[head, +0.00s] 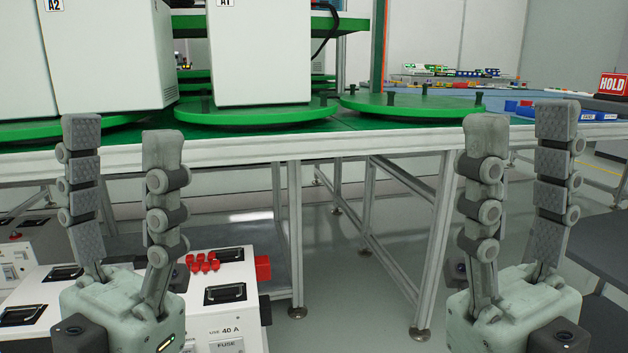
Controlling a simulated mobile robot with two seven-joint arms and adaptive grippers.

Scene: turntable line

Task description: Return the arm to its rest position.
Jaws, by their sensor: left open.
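My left gripper (122,135) is raised upright at the left of the head view. Its two fingers stand apart with nothing between them. My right gripper (517,125) is raised upright at the right, its two fingers also apart and empty. Both are in front of the long table (300,146), and neither is seen to hold anything. The arms behind the grippers are out of the picture.
Green turntables (410,106) sit on the table; white cabinets labelled A2 (105,60) and A1 (260,60) stand there. White panel boxes (232,270) with red buttons are at lower left. A red HOLD sign (613,84) and dark table (600,220) are at right. Floor (370,290) between grippers is clear.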

